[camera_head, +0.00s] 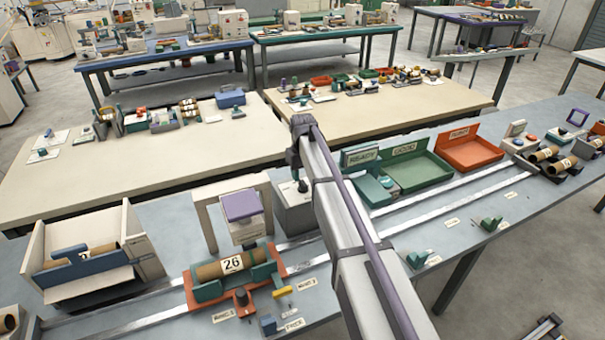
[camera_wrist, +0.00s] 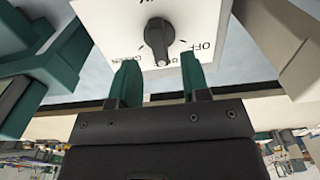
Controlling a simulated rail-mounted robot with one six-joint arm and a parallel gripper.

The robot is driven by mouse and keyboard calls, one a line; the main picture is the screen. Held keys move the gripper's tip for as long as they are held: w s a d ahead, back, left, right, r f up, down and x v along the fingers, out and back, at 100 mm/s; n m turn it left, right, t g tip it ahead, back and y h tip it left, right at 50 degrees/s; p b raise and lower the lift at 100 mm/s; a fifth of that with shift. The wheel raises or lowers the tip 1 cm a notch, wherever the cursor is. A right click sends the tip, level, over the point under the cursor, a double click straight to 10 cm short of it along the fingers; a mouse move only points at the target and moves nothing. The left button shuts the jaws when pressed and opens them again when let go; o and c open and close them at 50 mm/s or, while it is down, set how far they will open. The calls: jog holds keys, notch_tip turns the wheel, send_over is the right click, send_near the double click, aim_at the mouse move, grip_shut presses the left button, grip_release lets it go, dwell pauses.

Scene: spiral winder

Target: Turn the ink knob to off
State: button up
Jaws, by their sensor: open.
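The ink knob (camera_wrist: 157,40) is dark and sits on a white dial face (camera_wrist: 105,15) in the wrist view. The lettering appears upside down, with OFF to the knob's right and GREEN to its left; other labels are partly hidden. A pale mark shows at the knob's lower end, pointing toward my gripper. In the head view the pale ink box (camera_head: 293,213) stands beyond my arm, with the dark knob on top partly hidden.
A winder with a cardboard roll marked 26 (camera_head: 232,263) stands left of my arm. A green tray (camera_head: 420,172) and a red tray (camera_head: 470,149) lie to the right. A white bin (camera_head: 50,285) is at the far left. A purple-topped stand (camera_head: 241,205) is close to the ink box.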

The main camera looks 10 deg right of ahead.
aim_at(303, 182)
notch_tip(303, 182, up, 7)
jog(key=p, duration=0.5)
jog(key=shift+s, duration=0.1)
